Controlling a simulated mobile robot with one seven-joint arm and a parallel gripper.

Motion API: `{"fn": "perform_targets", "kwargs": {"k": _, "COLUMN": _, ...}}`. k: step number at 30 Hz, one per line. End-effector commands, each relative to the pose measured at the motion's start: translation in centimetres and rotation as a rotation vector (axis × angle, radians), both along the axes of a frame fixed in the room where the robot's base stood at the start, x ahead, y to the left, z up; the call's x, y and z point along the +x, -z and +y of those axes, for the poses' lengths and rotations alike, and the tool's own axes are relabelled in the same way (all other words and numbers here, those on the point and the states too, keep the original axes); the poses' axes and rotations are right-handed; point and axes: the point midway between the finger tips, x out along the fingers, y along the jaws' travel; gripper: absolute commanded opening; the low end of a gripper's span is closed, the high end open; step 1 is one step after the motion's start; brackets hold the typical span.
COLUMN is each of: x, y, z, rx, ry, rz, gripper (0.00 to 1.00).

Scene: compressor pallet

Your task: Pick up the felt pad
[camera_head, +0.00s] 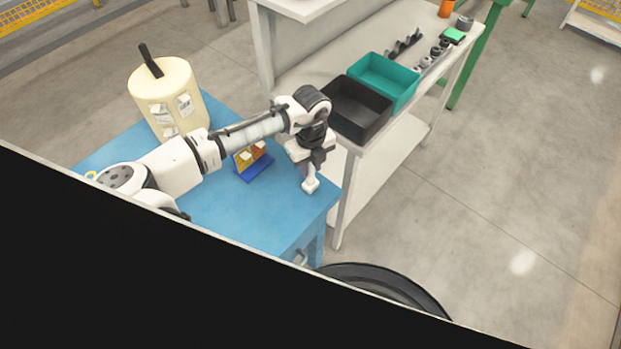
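I cannot pick out the felt pad with certainty. A small flat green piece (454,35) lies at the far end of the white bench, but it is too small to tell whether it is felt. My gripper (310,186) points down over the right part of the blue table, near its right edge. A small pale part shows at its lower end; I cannot tell whether it is the fingers or something held. The finger gap does not show clearly. My arm hides part of the table.
A cream tank (168,95) with paper labels and a blue-and-orange stand (252,162) are on the blue table (230,213). The white bench (446,66) carries a black bin (357,110), a teal bin (385,80), several small dark parts and an orange cylinder (446,8). Floor at right is clear.

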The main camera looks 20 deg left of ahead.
Motion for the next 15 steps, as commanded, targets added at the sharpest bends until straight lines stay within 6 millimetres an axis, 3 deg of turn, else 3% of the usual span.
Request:
{"fn": "perform_targets", "kwargs": {"k": 1, "x": 0.00, "y": -0.02, "z": 0.00, "rx": 0.000, "ry": 0.000, "rz": 0.000, "gripper": 0.20}}
{"fn": "perform_targets", "kwargs": {"k": 6, "x": 0.00, "y": -0.03, "z": 0.00, "rx": 0.000, "ry": 0.000, "rz": 0.000, "gripper": 0.00}}
{"fn": "perform_targets", "kwargs": {"k": 15, "x": 0.03, "y": -0.28, "z": 0.01, "rx": 0.000, "ry": 0.000, "rz": -0.001, "gripper": 0.00}}
